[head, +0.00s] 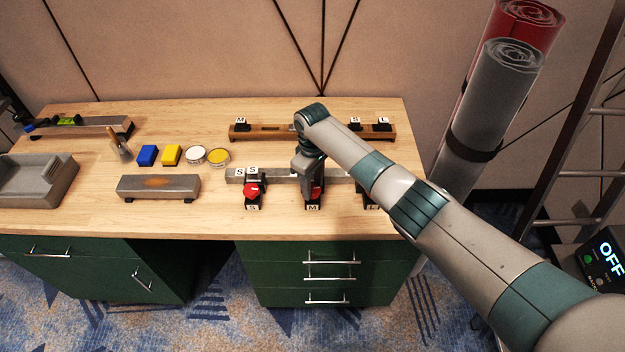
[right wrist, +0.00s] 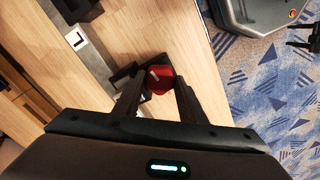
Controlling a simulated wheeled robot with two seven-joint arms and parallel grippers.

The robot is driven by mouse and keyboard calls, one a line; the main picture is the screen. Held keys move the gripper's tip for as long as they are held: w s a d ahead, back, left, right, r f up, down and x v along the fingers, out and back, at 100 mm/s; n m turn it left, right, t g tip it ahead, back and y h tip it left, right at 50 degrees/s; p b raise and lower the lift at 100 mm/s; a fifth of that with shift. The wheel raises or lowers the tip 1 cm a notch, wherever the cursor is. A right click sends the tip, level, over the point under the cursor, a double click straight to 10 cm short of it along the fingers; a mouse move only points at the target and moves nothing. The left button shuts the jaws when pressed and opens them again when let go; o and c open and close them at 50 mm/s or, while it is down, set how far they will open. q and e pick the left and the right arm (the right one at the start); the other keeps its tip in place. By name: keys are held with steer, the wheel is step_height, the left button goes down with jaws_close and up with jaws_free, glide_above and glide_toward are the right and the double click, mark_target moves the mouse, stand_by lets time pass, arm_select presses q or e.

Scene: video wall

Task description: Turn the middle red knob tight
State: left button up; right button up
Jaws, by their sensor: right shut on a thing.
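The middle red knob (right wrist: 160,80) sits between the fingers of my right gripper (right wrist: 160,92), which is shut on it. In the head view my right gripper (head: 311,180) reaches down over the middle of the grey rail, and only a bit of the middle red knob (head: 316,190) shows beside it. A white tag "M" (head: 312,207) lies in front of this knob. The left red knob (head: 251,189) stands on the rail (head: 283,178) with "S" tags near it. The right end of the rail is mostly hidden by my arm. My left gripper is not in view.
A wooden rack (head: 270,132) with lettered tags lies behind the rail. A grey block (head: 158,187), blue and yellow blocks, two round tins and a grey tray (head: 35,180) stand to the left. The table's front edge (head: 200,237) is close to the knobs.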

mark_target(313, 188)
steer(key=shift+r+m+p, duration=0.1)
steer(key=shift+m+p, duration=0.8)
steer(key=shift+m, duration=1)
steer(key=o, duration=1)
steer(key=shift+r+b, duration=1.9)
steer(key=shift+r, duration=6.8)
steer(key=shift+f, duration=0.1)
